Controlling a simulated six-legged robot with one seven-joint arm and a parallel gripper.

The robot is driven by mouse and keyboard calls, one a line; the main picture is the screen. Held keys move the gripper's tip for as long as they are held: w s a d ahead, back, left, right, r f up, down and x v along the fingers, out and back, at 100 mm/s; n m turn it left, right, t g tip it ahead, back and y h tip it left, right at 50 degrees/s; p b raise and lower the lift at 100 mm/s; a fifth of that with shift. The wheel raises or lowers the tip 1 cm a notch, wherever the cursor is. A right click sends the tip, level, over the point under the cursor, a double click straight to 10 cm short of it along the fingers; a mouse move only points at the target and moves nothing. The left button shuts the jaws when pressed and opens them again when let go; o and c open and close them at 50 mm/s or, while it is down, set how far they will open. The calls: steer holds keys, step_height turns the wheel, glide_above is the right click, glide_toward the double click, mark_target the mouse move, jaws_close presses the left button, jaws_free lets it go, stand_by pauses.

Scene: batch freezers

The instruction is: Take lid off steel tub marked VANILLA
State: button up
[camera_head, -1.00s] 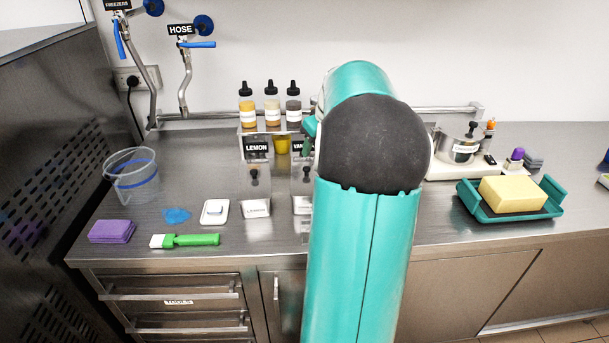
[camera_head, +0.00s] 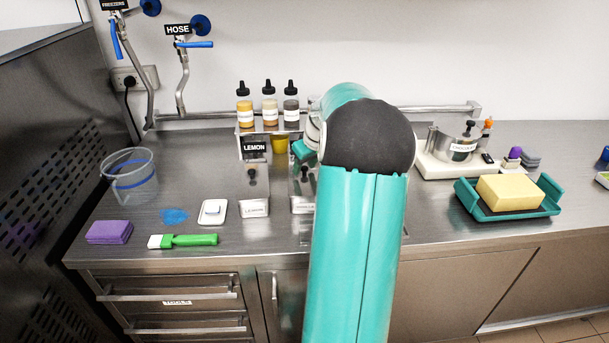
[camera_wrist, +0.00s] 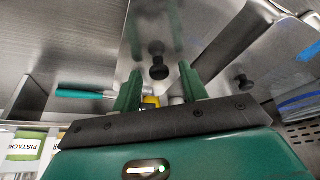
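The steel tub marked VANILLA (camera_head: 302,205) stands on the counter right of the LEMON tub (camera_head: 254,207); my arm hides much of it. Its lid (camera_wrist: 150,30) lies below my gripper in the wrist view, with a black knob (camera_wrist: 158,66) standing up from it. My gripper (camera_wrist: 161,76) is open, its two green fingers apart. The knob appears in the gap between the fingertips; I cannot tell how far below them it is. Nothing is held. A second black knob (camera_wrist: 242,82) shows on the neighbouring tub to the right.
Sauce bottles (camera_head: 269,104) stand on a shelf behind the tubs. A clear jug (camera_head: 131,178), purple pad (camera_head: 109,232) and green-handled brush (camera_head: 190,240) are at left.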

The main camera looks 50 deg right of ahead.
jaws_close()
